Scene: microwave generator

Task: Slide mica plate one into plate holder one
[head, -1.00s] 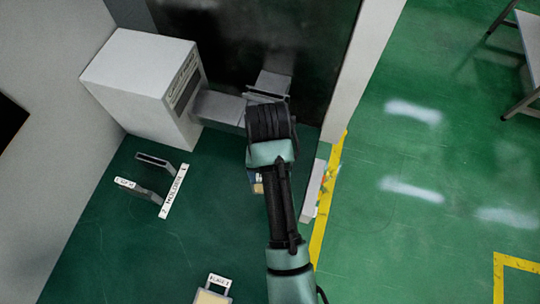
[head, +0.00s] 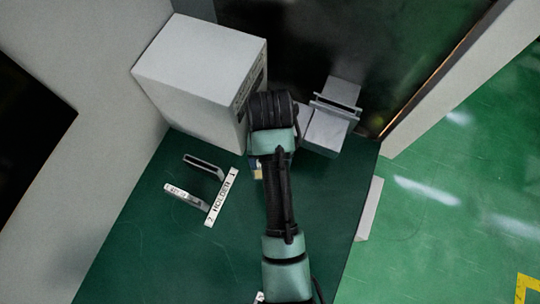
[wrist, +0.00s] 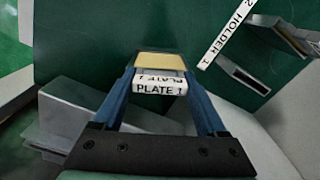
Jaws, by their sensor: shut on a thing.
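My gripper (wrist: 160,88) is shut on mica plate one, a yellowish plate (wrist: 159,62) with a white tag reading PLATE 1, between its blue fingers in the wrist view. In the head view my arm hides most of the gripper; a bit of blue and yellow (head: 258,170) shows under it. Plate holder one (head: 204,165) is a grey slotted piece at the "1" end of the HOLDER label (head: 222,197), left of my gripper. It also shows at right in the wrist view (wrist: 243,76). The plate is apart from it.
The second holder (head: 184,197) stands beside holder one at the "2" end of the label. A large white box (head: 195,80) stands behind them. A grey metal block (head: 327,128) with a slotted bracket lies right of my gripper. The green surface in front is mostly clear.

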